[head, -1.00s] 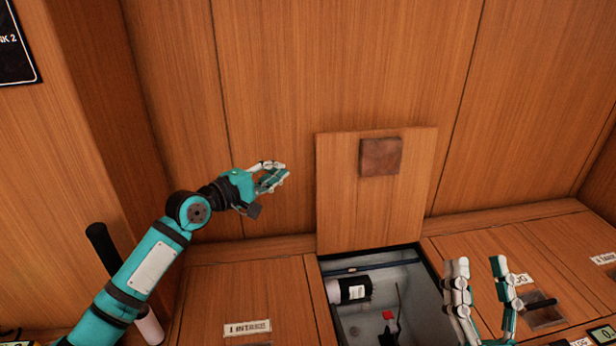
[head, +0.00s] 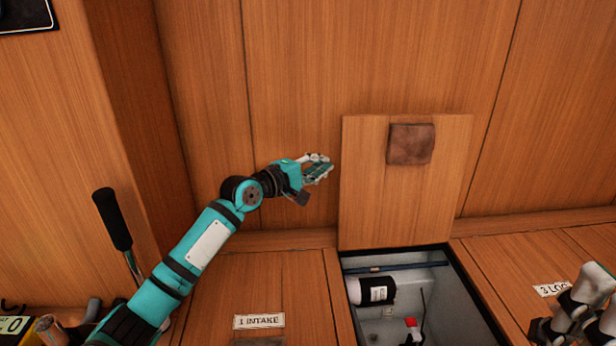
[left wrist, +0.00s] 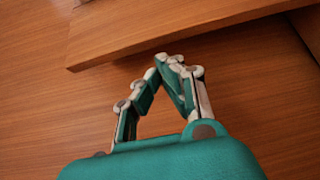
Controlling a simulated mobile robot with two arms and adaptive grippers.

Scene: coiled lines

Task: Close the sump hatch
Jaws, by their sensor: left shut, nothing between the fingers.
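The sump hatch lid (head: 365,185) stands raised against the back wall, a wooden panel with a brown square patch (head: 410,144) near its top. Below it the sump opening (head: 405,300) is uncovered. My left gripper (head: 322,165) is shut and empty, just left of the lid's left edge. In the left wrist view the gripper (left wrist: 162,62) has its fingertips together close to a wooden panel edge (left wrist: 190,38); I cannot tell whether they touch it. My right gripper (head: 580,310) is partly in view at the lower right, and its fingers are unclear.
Inside the sump are a black and white cylinder (head: 372,291), a blue pipe (head: 395,267) and a red part (head: 411,322). A black-handled lever (head: 112,220) rises at the left. A closed panel labelled "1 INTAKE" (head: 259,321) lies left of the opening.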

